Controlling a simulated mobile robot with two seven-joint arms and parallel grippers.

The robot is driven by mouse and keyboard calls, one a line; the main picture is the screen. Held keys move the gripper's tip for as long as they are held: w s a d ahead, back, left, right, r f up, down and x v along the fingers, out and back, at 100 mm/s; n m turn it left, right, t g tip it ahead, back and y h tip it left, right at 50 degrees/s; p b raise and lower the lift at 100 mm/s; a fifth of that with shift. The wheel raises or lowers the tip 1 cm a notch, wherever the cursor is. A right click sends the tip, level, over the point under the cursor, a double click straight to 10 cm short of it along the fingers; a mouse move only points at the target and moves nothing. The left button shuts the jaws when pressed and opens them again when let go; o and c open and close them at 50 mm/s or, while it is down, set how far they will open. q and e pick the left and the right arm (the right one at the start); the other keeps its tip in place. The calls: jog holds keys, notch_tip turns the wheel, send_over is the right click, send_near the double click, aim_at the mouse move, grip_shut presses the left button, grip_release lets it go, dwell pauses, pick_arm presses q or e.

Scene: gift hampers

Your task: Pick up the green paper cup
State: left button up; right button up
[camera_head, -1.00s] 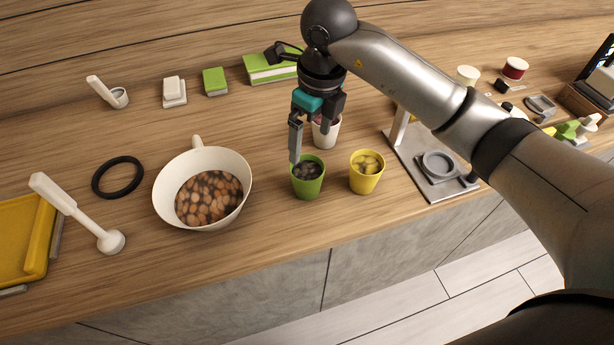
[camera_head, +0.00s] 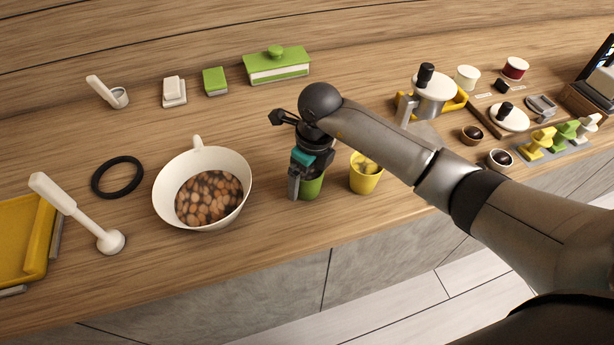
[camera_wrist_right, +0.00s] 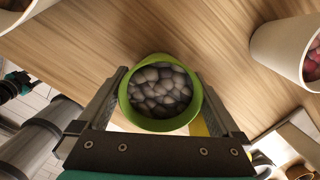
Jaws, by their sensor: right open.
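The green paper cup (camera_head: 312,186) stands on the counter, filled with dark grey, rounded pieces. In the head view my right gripper (camera_head: 306,186) is lowered over it and hides most of its top. In the right wrist view the cup (camera_wrist_right: 160,93) sits between the two fingers (camera_wrist_right: 162,92), one on each side of its rim. The right gripper is open; I cannot tell if either finger touches the cup. My left gripper is not in view.
A yellow cup (camera_head: 365,175) stands close to the right of the green one. A large white bowl (camera_head: 228,162) of brown pieces is to the left. A white cup (camera_wrist_right: 275,48) with reddish contents shows in the wrist view. The counter's front edge is near.

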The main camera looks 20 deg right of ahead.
jog(key=shift+r, duration=0.1)
jog(key=c, duration=1.2)
jog(key=shift+r, duration=0.2)
jog(key=shift+c, duration=0.2)
notch_tip(320, 180, up, 19)
jog(key=shift+r+p, duration=0.2)
jog(key=shift+p, duration=0.15)
dwell(0.7)
jog(key=shift+r, duration=0.1)
dwell(0.3)
jog(key=o, duration=1)
jog(key=c, duration=1)
